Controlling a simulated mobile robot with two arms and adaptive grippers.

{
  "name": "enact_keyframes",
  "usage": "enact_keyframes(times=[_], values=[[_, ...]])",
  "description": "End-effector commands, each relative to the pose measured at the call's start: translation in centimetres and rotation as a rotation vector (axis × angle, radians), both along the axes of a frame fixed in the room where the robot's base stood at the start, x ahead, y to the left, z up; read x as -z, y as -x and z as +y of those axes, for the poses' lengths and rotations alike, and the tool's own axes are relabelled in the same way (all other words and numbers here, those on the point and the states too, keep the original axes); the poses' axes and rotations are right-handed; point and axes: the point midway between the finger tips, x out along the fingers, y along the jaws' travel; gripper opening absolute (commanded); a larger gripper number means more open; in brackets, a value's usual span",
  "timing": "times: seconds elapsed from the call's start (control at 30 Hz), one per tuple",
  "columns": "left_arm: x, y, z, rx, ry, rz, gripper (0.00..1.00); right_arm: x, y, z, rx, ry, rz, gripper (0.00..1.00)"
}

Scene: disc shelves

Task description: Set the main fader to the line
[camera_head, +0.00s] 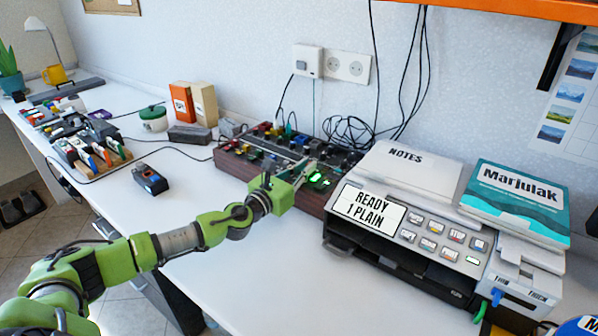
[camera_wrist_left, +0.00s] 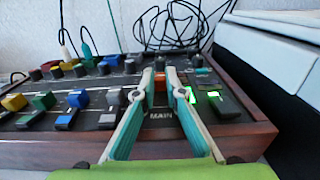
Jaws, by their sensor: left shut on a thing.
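The mixer (camera_head: 232,168) is a dark panel with wooden sides against the wall. Its front wooden edge (camera_wrist_left: 245,137) spans the left wrist view. My left gripper (camera_head: 308,167) reaches over its right part. In the left wrist view the gripper's teal and grey fingers (camera_wrist_left: 160,76) are shut on the orange main fader cap (camera_wrist_left: 159,84), above the printed label MAIN (camera_wrist_left: 160,115). The fingers hide most of the fader's slot, and I cannot make out the line beside it. My right gripper is not in view.
Blue (camera_wrist_left: 66,118), green and yellow fader caps stand left of the main fader; green lit indicators (camera_wrist_left: 212,94) are to its right. Black cables (camera_head: 350,132) lie behind the mixer. A printer (camera_head: 415,235) stands close on the right.

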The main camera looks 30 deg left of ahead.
Motion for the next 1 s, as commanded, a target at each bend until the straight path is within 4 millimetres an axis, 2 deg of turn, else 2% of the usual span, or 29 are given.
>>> enact_keyframes(times=[0.1, 0.37, 0.4, 0.47, 0.83, 1.0], values=[[-0.1, -1.0, -0.1, -0.002, 0.001, -0.001, 0.00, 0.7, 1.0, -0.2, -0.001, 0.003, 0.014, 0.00], [-0.1, -1.0, -0.1, -0.001, 0.000, 0.000, 0.00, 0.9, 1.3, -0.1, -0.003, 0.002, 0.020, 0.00], [-0.1, -1.0, -0.1, -0.001, 0.000, 0.000, 0.13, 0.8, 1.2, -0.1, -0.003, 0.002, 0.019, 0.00], [-0.1, -1.0, -0.1, -0.001, 0.000, 0.000, 0.28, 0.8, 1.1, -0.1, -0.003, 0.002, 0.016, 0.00], [0.0, -0.8, -0.1, 0.000, -0.001, 0.001, 0.28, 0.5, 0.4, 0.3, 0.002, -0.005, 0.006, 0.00], [0.2, 0.9, 0.2, 0.000, -0.002, 0.003, 0.28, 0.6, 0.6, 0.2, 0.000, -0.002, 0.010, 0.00]])
